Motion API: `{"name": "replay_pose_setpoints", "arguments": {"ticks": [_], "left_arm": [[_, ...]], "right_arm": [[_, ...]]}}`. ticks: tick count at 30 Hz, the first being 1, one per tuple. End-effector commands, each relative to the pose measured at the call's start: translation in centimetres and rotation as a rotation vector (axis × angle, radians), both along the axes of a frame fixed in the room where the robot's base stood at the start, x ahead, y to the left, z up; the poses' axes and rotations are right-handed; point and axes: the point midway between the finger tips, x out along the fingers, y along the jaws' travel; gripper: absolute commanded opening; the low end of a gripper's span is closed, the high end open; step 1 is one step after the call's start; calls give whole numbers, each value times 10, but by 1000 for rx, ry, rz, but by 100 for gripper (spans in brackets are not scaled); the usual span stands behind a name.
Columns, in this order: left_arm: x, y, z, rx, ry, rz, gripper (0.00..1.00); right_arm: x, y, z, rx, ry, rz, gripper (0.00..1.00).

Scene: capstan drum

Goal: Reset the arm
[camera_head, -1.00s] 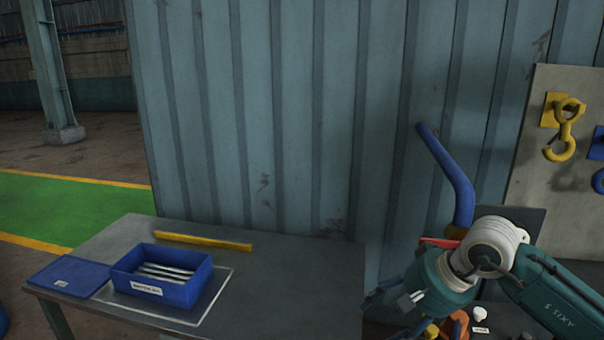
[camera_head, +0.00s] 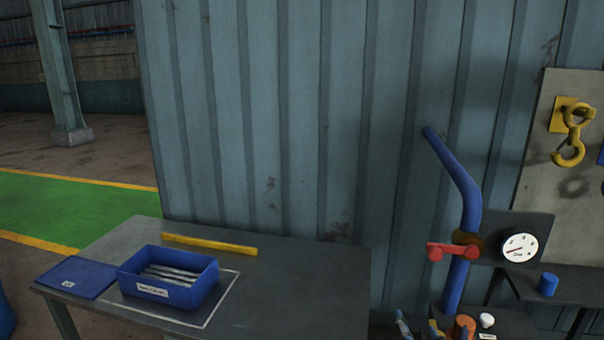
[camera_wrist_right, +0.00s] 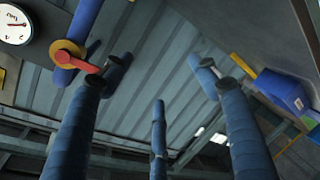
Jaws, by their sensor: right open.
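My right gripper (camera_wrist_right: 160,84) shows in the right wrist view with its long blue fingers spread wide apart. Nothing is held between them. Beyond its left finger are a blue pipe (camera_wrist_right: 64,72) and a red valve handle (camera_wrist_right: 86,62); I cannot tell whether the finger touches the handle. In the head view the blue pipe (camera_head: 466,190) stands upright with the red handle (camera_head: 452,250) across it. My right arm is not clearly visible there; a small bluish tip at the bottom edge may be a finger. My left gripper is in neither view.
A grey table (camera_head: 310,290) holds a blue bin (camera_head: 165,291) with metal rods, a blue lid (camera_head: 75,277) and a yellow bar (camera_head: 210,245). A gauge (camera_head: 519,247) is beside the pipe. A blue cylinder (camera_head: 548,284) stands at right. Small items crowd the pipe's base.

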Motion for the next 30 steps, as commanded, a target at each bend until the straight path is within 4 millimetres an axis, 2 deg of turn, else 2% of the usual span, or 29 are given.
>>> {"name": "replay_pose_setpoints", "arguments": {"ticks": [1, 3, 6, 9, 15, 20, 21, 26, 30], "left_arm": [[0, 0, 0, 0, 0, 0, 40], [0, 0, 0, 0, 0, 0, 40], [0, 0, 0, 0, 0, 0, 40], [0, 0, 0, 0, 0, 0, 40], [0, 0, 0, 0, 0, 0, 40], [0, 0, 0, 0, 1, 0, 40], [0, 0, 0, 0, 1, 0, 40], [-1, 0, 0, 0, 1, 0, 40], [-1, 0, 0, 0, 2, 0, 40]], "right_arm": [[-19, -7, -34, 104, 111, -52, 60], [-48, -14, -78, 242, 261, -132, 60], [-94, -16, -127, 401, 448, -237, 60], [-135, -14, -160, 512, 593, -325, 60], [-206, -3, -200, 665, 818, -466, 60], [-259, 7, -217, 753, 968, -569, 60], [-264, 9, -225, 762, 991, -585, 60], [-251, 10, -275, 749, 1003, -587, 60], [-247, 11, -323, 741, 1021, -592, 60]]}}
